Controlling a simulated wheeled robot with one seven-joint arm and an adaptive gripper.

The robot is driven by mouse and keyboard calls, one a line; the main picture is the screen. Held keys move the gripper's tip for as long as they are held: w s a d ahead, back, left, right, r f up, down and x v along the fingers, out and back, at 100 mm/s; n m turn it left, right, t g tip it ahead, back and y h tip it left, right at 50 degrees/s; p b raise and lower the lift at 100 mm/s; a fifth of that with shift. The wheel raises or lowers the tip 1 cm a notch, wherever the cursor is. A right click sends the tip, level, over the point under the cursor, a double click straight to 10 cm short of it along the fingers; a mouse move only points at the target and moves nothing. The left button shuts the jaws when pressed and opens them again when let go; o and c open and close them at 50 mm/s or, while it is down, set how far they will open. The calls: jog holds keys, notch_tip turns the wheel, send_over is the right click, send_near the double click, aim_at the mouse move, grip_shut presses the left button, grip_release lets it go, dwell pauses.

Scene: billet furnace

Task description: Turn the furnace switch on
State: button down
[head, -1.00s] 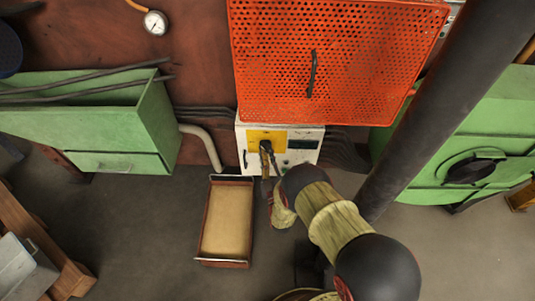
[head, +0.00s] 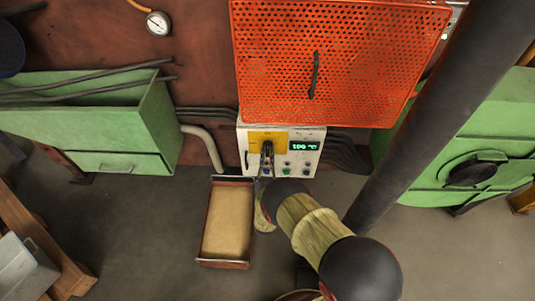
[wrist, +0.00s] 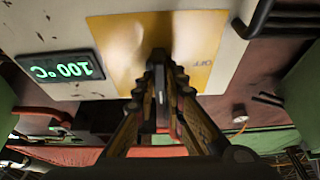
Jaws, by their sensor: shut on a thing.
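The white control box (head: 313,162) of the furnace carries a yellow plate (head: 257,137), which also shows in the wrist view (wrist: 112,42). Upside-down lettering reading OFF is on the plate in the wrist view. My gripper (head: 267,149) is at the plate, and its fingers meet there in the wrist view (wrist: 160,62). They are shut on the switch handle, which the fingers mostly hide, so its exact angle cannot be told. The display (head: 302,147) beside the plate glows green and reads 100 °C, upside down, in the wrist view (wrist: 68,68).
An orange perforated guard (head: 275,62) stands above the box. A tray with a tan bed (head: 227,225) lies below left. A green trough (head: 115,110) is at left, and a dark thick pipe (head: 440,105) slants at right. Several small buttons sit below the display.

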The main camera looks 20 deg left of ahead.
jog(key=shift+w+a+r, duration=0.15)
jog(key=shift+w+r, duration=0.05)
jog(key=shift+r, duration=0.15)
jog(key=c, duration=2)
grip_release()
jog(key=shift+o, duration=0.8)
jog(key=shift+f, duration=0.15)
jog(key=shift+f, duration=0.1)
jog(key=v, duration=1.2)
jog(key=shift+f, duration=0.15)
